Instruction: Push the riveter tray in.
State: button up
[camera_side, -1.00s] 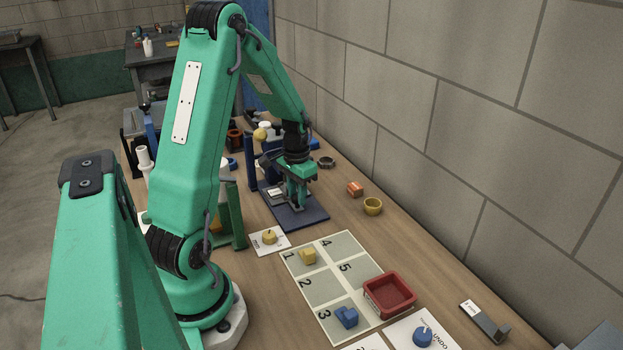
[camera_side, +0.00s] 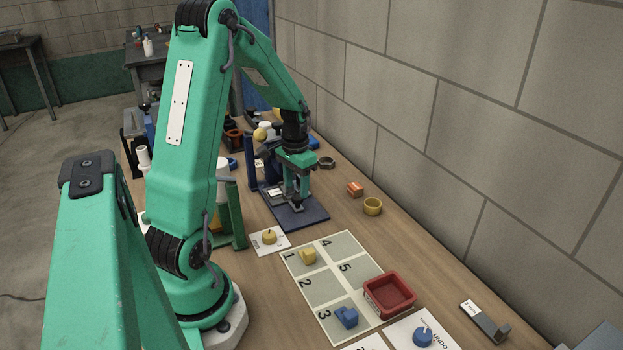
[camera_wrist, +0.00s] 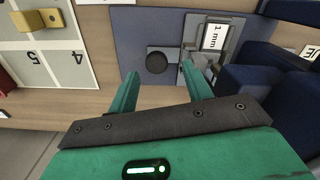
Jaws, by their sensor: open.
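The riveter stands beyond the numbered mat. It has a dark blue base plate (camera_side: 312,216) and blue upright parts (camera_wrist: 245,95). On the base is a grey tray (camera_wrist: 172,52) with a round black knob (camera_wrist: 157,62) and a "1 mm" label (camera_wrist: 213,37). My gripper (camera_side: 296,204) points down over the base plate. In the wrist view my green fingers (camera_wrist: 160,72) are apart, one on each side of the knob's lower side. I cannot tell whether they touch the knob or tray. The side view partly hides the tray behind my gripper.
A mat with numbered squares (camera_side: 325,288) lies nearer, with a red bin (camera_side: 388,295) on its right edge. A yellow ring (camera_side: 373,206) and an orange block (camera_side: 355,189) sit right of the riveter. A green frame (camera_side: 235,215) stands to its left. The wall runs along the right.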

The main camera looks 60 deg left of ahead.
jog(key=shift+r, duration=2.6)
jog(key=s+d+r+m+t+y, duration=0.1)
jog(key=d+r, duration=0.4)
jog(key=d, duration=0.2)
jog(key=d+r+m+t, duration=0.1)
jog(key=d+r+t, duration=0.1)
jog(key=d+r, duration=0.4)
jog(key=s+d+r+m+t+h, duration=0.1)
jog(key=s+d+r+t, duration=0.1)
jog(key=s+d, duration=0.5)
jog(key=d, duration=0.4)
jog(key=shift+s+d+t, duration=0.15)
jog(key=shift+s+t, duration=0.15)
